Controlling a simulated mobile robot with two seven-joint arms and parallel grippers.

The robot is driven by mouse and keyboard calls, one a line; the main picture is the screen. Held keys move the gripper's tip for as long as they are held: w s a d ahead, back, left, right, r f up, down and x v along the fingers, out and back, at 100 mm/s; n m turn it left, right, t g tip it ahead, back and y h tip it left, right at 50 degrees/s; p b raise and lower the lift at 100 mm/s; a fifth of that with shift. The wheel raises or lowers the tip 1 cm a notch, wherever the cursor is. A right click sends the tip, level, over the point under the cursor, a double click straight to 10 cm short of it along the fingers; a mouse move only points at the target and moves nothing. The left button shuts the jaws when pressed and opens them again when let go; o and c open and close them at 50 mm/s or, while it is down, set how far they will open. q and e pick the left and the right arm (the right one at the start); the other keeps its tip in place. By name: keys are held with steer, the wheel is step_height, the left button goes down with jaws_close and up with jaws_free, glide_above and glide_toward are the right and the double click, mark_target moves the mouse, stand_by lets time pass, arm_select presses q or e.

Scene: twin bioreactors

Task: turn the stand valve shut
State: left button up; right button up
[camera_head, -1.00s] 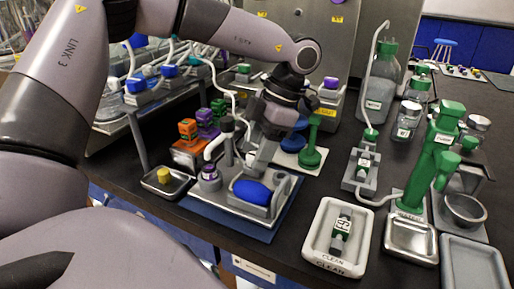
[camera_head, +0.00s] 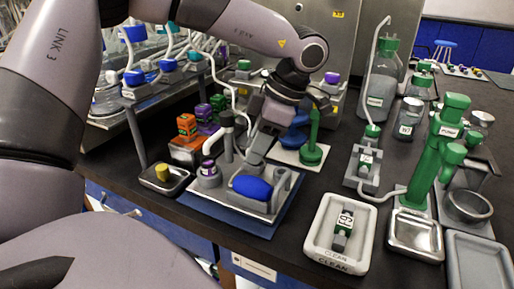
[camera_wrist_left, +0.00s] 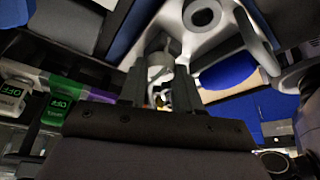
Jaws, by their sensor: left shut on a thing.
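The stand (camera_head: 285,190) is a grey tray unit on a blue mat, with a blue oval body (camera_head: 250,187) and an upright grey post (camera_head: 227,135) with a pale tube. My left gripper (camera_head: 257,153) reaches down at the back of the stand, right of the post. In the left wrist view, my left gripper (camera_wrist_left: 160,90) has its two dark fingers on either side of a small pale grey part, which I take to be the stand valve (camera_wrist_left: 160,62). The fingers hide much of it, so its turn angle cannot be read. My right gripper is not in view.
Orange and purple boxes (camera_head: 188,128) stand left of the post. A small tray with a yellow item (camera_head: 163,178) lies left. Bare dark bench lies before the white CLEAN tray (camera_head: 318,252).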

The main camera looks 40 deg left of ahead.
arm_select(q)
steer(key=m+t+b, duration=0.1)
steer(key=m, duration=0.2)
steer(key=shift+d+m+y, duration=0.1)
steer(key=shift+m+y, duration=0.3)
steer(key=m+t+b, duration=0.1)
steer(key=m, duration=0.2)
steer(key=shift+s+m+t, duration=0.15)
steer(key=shift+m+t, duration=0.15)
steer(key=shift+t, duration=0.1)
steer(key=m+t+b, duration=0.1)
steer(key=m, duration=0.2)
steer(key=shift+s+m, duration=0.1)
steer(key=shift+m, duration=0.2)
steer(key=shift+m+t, duration=0.7)
steer(key=shift+m, duration=0.8)
steer(key=o, duration=1.1)
steer(key=shift+s, duration=0.1)
steer(key=shift+c, duration=0.2)
steer(key=shift+r, duration=0.1)
steer(key=p+v, duration=0.1)
steer(key=v, duration=0.6)
